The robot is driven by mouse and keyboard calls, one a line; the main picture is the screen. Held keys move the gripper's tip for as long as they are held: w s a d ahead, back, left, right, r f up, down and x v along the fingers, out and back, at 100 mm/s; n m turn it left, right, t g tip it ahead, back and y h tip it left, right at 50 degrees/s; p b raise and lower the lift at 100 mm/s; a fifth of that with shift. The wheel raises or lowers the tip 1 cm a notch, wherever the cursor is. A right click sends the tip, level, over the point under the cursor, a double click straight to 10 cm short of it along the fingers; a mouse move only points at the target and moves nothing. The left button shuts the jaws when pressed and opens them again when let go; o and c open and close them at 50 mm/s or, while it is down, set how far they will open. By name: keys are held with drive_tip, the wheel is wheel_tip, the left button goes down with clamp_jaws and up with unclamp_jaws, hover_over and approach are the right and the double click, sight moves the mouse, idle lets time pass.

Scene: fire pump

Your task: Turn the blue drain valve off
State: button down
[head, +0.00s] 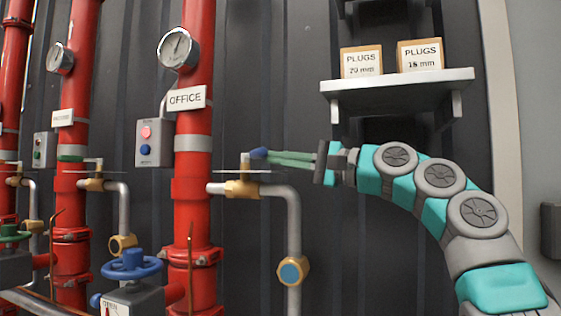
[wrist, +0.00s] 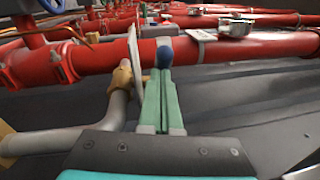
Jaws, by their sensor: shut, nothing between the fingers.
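The drain valve is a brass body (head: 242,188) on a grey pipe branching from the red riser with the OFFICE sign. Its blue handle end (head: 259,153) shows just above and right of the brass body, and as a blue knob (wrist: 164,57) in the wrist view. My gripper (head: 270,156) reaches in from the right with its green fingers shut together and nothing between them. In the wrist view the fingertips (wrist: 166,72) are right at the blue knob; I cannot tell whether they touch.
A thin plate (head: 220,171) lies just below the handle. A grey pipe (head: 294,235) with a blue-faced brass fitting (head: 291,271) runs down below my fingers. A blue handwheel (head: 131,265) stands lower left. A shelf (head: 398,84) with boxes hangs above my arm.

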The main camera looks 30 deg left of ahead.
sight(258, 157)
drive_tip(key=shift+s+a+f+t+b, duration=0.15)
drive_tip(key=shift+s+t+b, duration=0.15)
drive_tip(key=shift+b, duration=0.15)
drive_tip(key=shift+s+a+m+t+b, duration=0.35)
drive_tip(key=shift+s+m+t+b, duration=0.4)
drive_tip(key=shift+t+b, duration=0.35)
drive_tip(key=shift+a+m+t, duration=0.1)
drive_tip(key=shift+m+t, duration=0.15)
drive_tip(key=shift+t, duration=0.05)
drive_tip(key=shift+s+a+r+m+t+h+b, duration=0.1)
drive_tip(key=shift+s+a+m+t+h+b, duration=0.2)
drive_tip(key=shift+s+m+t, duration=0.4)
drive_tip(key=shift+s+a+r+m+t+h+b, duration=0.1)
drive_tip(key=shift+s+a+m+t+h+b, duration=0.2)
drive_tip(key=shift+t, duration=0.6)
drive_tip(key=shift+s+a+m+t+h+p, duration=0.4)
drive_tip(key=shift+a+m+t+p, duration=0.15)
drive_tip(key=shift+a+t, duration=0.2)
drive_tip(key=shift+s+a+m+t+h+p, duration=0.25)
drive_tip(key=shift+s+a+m+t+p, duration=0.2)
drive_tip(key=shift+a+t+p, duration=0.25)
drive_tip(key=shift+s+a+m+t+h+p, duration=0.4)
drive_tip(key=shift+a+m+t+p, duration=0.15)
drive_tip(key=shift+t, duration=0.3)
drive_tip(key=shift+a, duration=0.1)
